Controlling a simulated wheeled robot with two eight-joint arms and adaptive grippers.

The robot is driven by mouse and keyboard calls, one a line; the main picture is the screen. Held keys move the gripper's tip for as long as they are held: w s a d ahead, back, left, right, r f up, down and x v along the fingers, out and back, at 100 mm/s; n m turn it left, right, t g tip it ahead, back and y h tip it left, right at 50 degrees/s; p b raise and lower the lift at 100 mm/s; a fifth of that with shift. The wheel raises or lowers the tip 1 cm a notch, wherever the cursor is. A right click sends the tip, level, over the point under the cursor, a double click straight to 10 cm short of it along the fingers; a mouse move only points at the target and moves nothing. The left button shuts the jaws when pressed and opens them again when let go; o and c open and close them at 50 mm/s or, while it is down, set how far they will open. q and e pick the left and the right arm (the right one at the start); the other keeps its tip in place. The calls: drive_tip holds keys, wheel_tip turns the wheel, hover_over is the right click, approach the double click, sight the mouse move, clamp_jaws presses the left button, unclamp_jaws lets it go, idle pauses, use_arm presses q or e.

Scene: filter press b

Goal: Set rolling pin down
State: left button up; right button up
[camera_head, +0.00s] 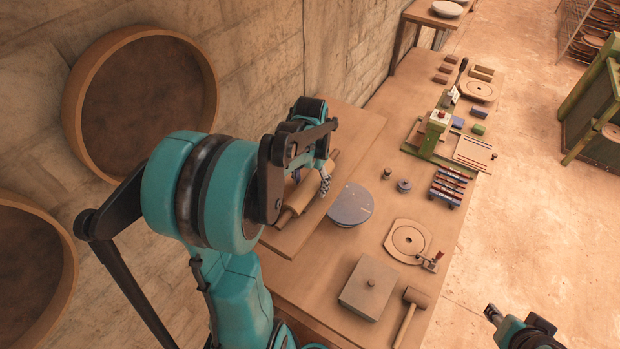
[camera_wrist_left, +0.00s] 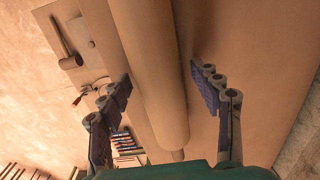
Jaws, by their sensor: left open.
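The wooden rolling pin (camera_head: 294,204) lies on a raised board (camera_head: 288,241) beside the wall, partly hidden under my left arm. In the left wrist view the rolling pin (camera_wrist_left: 150,60) runs lengthwise between the spread fingers. My left gripper (camera_head: 311,181) is open over the pin, one finger on each side. In the left wrist view the left gripper (camera_wrist_left: 165,93) shows a gap between both fingers and the pin. My right gripper (camera_head: 492,315) shows only at the lower right edge, away from the table; its jaws are too small to judge.
Right of the board are a grey round disc (camera_head: 351,205), a square slab (camera_head: 369,288), a mallet (camera_head: 410,312) and a round plate (camera_head: 408,241). A green press (camera_head: 434,135) stands farther back on the table. The wall is close on the left.

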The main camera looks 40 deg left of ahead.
sight(311, 180)
use_arm(q)
drive_tip(key=shift+r, duration=0.35)
wheel_tip(311, 180, up, 11)
drive_tip(key=s+d+f+t, duration=0.2)
drive_tip(key=s+d+t, duration=0.1)
drive_tip(key=d, duration=0.6)
drive_tip(key=s+d+f+m+t, duration=0.1)
drive_tip(key=s+d+t, duration=0.3)
drive_tip(key=d, duration=0.5)
drive_tip(key=shift+s+d+f, duration=0.2)
drive_tip(key=shift+s+f, duration=0.05)
drive_tip(key=shift+f, duration=0.5)
wheel_tip(311, 180, down, 31)
drive_tip(key=b, duration=3.1)
drive_tip(key=shift+f+b, duration=0.2)
drive_tip(key=shift+b, duration=0.1)
